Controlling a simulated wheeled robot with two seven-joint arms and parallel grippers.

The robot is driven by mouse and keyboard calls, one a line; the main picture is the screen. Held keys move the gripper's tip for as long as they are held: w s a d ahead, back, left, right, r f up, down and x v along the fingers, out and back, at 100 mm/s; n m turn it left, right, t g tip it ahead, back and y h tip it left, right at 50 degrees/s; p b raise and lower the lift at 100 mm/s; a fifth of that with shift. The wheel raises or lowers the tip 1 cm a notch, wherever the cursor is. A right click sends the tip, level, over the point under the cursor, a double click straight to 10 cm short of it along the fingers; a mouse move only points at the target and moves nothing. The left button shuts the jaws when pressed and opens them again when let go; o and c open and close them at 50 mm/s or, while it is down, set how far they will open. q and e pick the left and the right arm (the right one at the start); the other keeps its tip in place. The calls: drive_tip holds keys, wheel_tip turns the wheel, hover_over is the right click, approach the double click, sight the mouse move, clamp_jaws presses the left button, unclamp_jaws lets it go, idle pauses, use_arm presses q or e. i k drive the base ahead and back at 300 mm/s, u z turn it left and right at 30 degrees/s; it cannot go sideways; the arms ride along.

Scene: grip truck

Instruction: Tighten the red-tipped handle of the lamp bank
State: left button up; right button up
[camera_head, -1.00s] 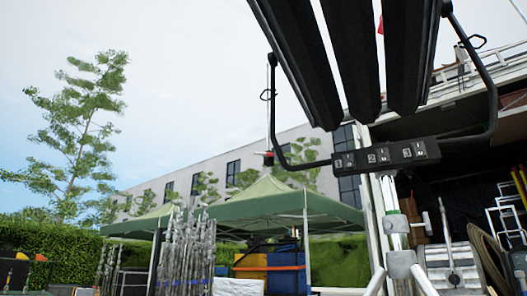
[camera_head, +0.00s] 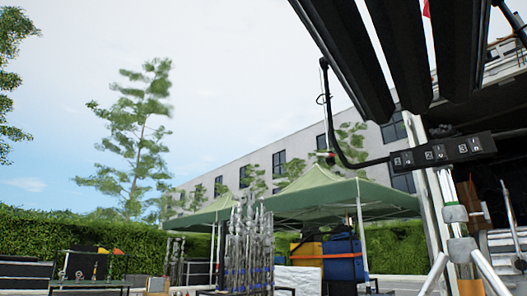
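The lamp bank (camera_head: 392,55) fills the upper right: several long dark panels in a black curved yoke. A black box with white markings (camera_head: 440,152) sits on the yoke's lower bar, above a metal stand (camera_head: 455,215). A small red piece (camera_head: 426,8) shows between the panels at the top edge. Another small reddish tip (camera_head: 329,155) shows at the lower end of a thin hanging rod beside the yoke's left arm. I cannot tell which is the red-tipped handle. The top and right of the lamp bank are cut off. Neither of my grippers is in view.
The stand's legs (camera_head: 487,270) spread at the lower right, before a dark truck opening (camera_head: 490,195). A green canopy (camera_head: 320,195) stands behind, with several metal stands (camera_head: 246,245) and blue and yellow containers (camera_head: 340,258) below. A low rack (camera_head: 88,270) stands at left.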

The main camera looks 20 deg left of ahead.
sight(328, 156)
drive_tip(key=u, duration=0.85)
drive_tip(key=i, duration=0.85)
drive_tip(key=u, duration=0.55)
drive_tip(key=i, duration=1.7)
drive_tip(key=z, duration=1.3)
drive_tip(key=i, duration=0.75)
drive_tip(key=z, duration=0.8)
